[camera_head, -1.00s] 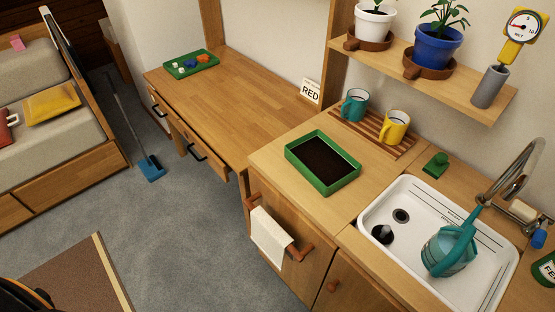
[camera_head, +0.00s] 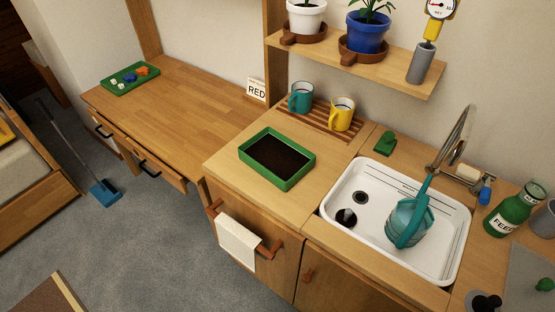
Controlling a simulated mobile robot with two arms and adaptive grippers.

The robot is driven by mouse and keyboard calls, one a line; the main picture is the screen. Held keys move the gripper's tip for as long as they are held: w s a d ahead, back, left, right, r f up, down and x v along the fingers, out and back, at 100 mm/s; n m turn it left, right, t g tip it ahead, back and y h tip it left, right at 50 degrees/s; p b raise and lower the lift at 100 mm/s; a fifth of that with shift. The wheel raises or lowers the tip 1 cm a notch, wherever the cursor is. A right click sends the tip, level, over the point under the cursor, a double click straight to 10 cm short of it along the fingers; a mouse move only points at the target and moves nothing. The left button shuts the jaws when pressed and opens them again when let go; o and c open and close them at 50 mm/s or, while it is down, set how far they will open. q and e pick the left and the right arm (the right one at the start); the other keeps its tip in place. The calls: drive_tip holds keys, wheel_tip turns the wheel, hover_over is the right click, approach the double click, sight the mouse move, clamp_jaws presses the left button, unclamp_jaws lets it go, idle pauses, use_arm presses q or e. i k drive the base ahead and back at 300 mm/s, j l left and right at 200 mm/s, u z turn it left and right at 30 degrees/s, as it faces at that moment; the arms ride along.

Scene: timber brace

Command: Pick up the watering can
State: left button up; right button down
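The teal watering can (camera_head: 407,222) stands in the white sink (camera_head: 340,238), toward the basin's right side. Its spout points up toward the tap, and its handle faces the front. Neither of my grippers shows in the head view, so nothing is seen touching the can.
The curved metal tap (camera_head: 455,145) rises behind the sink, close to the can's spout. A green soil tray (camera_head: 290,180) sits on the counter to the left. A green feed bottle (camera_head: 510,210) stands to the right. A shelf (camera_head: 385,75) with potted plants overhangs the back.

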sight(416, 209)
drive_tip(key=z, duration=1.2)
